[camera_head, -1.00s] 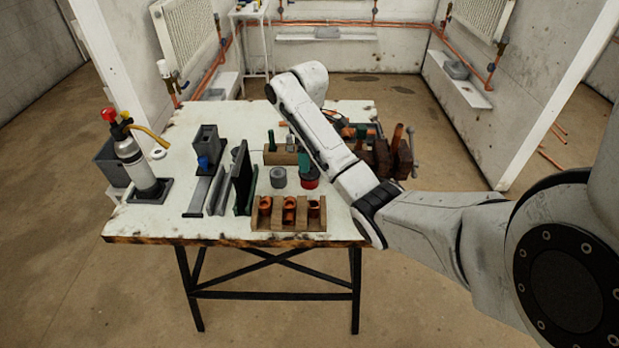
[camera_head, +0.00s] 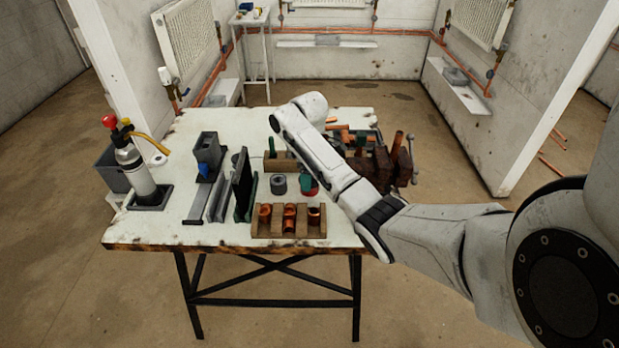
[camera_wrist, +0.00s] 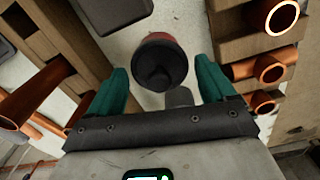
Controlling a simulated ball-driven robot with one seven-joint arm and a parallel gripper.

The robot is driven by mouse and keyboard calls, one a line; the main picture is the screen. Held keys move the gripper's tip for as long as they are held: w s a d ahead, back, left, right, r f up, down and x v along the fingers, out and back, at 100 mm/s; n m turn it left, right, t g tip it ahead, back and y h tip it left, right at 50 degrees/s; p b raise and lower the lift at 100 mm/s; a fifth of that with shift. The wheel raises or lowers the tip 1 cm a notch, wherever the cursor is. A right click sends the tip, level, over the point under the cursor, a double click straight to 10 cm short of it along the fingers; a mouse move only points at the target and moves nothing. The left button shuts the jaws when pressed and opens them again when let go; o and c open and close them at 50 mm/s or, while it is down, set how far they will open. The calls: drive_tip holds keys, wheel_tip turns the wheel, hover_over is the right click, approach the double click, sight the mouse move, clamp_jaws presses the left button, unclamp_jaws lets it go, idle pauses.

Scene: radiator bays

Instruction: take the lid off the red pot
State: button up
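The red pot (camera_head: 312,190) stands on the workbench, partly hidden by my arm in the head view. In the wrist view its black lid (camera_wrist: 158,64) with a raised knob faces the camera, and a strip of red (camera_wrist: 160,37) shows at its far edge. My gripper (camera_wrist: 162,70) has two green fingers, spread open with the lid between and just beyond their tips. A gap shows on both sides, so neither finger appears to touch it. In the head view one green finger shows by the pot; the rest is hidden behind my arm.
A wooden rack of copper fittings (camera_head: 262,232) stands in front of the pot, and a grey ring (camera_head: 278,184) sits left of it. Dark upright plates (camera_head: 243,185) and a gas torch bottle (camera_head: 135,165) are further left. A vice (camera_head: 385,170) and copper pipes are at right.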

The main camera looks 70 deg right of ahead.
drive_tip(key=c, duration=0.7)
drive_tip(key=shift+c, duration=0.2)
drive_tip(key=shift+r, duration=0.15)
